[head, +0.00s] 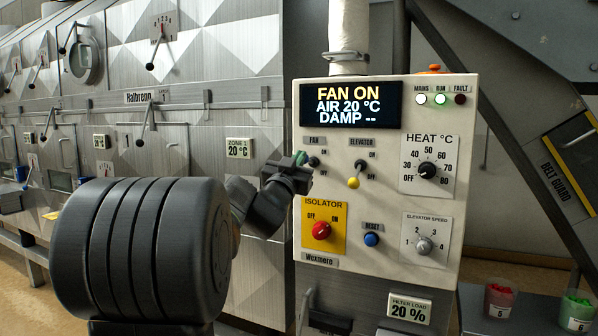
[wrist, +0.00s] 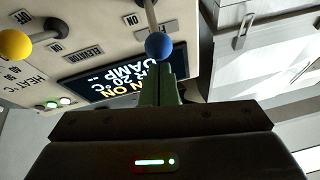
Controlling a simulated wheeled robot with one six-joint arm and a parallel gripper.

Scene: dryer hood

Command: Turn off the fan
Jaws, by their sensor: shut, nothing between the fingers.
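The fan lever (head: 314,161) is on the left of the cream control panel (head: 377,283), under the FAN label. Its blue ball (wrist: 159,46) and grey stem show in the wrist view. My gripper (head: 301,158) is shut and empty, with its green fingertips just left of the lever in the head view. In the wrist view the fingers (wrist: 157,82) end right at the ball; I cannot tell whether they touch it. The display (head: 351,105) reads FAN ON, AIR 20 °C, DAMP --. The green RUN lamp (head: 440,99) is lit.
The yellow-balled elevator lever (head: 353,183) stands close to the right and points down. Below are the red isolator knob (head: 321,231) and blue reset button (head: 371,239). The heat knob (head: 428,171) is at right. Metal dryer casing (head: 254,100) lies to the left.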

